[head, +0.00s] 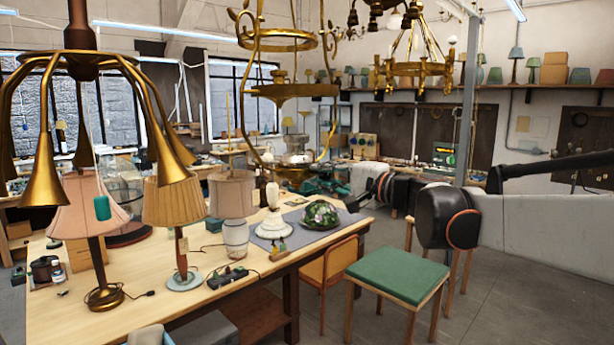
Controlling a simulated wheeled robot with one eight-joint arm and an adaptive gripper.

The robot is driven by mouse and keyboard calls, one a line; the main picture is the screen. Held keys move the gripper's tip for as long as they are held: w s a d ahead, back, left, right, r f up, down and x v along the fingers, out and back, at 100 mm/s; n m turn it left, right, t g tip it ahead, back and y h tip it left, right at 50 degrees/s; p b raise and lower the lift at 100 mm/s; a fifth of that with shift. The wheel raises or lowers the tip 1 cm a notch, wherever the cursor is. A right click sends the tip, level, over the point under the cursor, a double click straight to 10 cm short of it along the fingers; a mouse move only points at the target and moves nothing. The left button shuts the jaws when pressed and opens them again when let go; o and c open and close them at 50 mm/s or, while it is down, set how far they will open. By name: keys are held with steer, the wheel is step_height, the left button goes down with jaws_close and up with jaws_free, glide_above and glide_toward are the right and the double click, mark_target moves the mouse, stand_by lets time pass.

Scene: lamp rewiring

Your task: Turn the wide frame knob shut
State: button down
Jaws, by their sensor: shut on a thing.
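A wide brass frame (292,92) with rings and curved side bars hangs at upper centre, in front of the windows. Its knob is too small or too hidden to make out. My arm reaches in from the right and its far end points left, below and right of the hanging frame.
A brass multi-arm lamp (75,72) hangs close at the left. The wooden table (110,308) bears several shaded lamps and a green glass shade (320,214) on a grey mat. A green-topped stool (397,277) stands at its right. Another chandelier (412,70) hangs at upper right. Floor at lower right is open.

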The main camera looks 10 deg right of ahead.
steer(key=c, duration=1.4)
jaws_free()
steer(key=shift+c, duration=0.2)
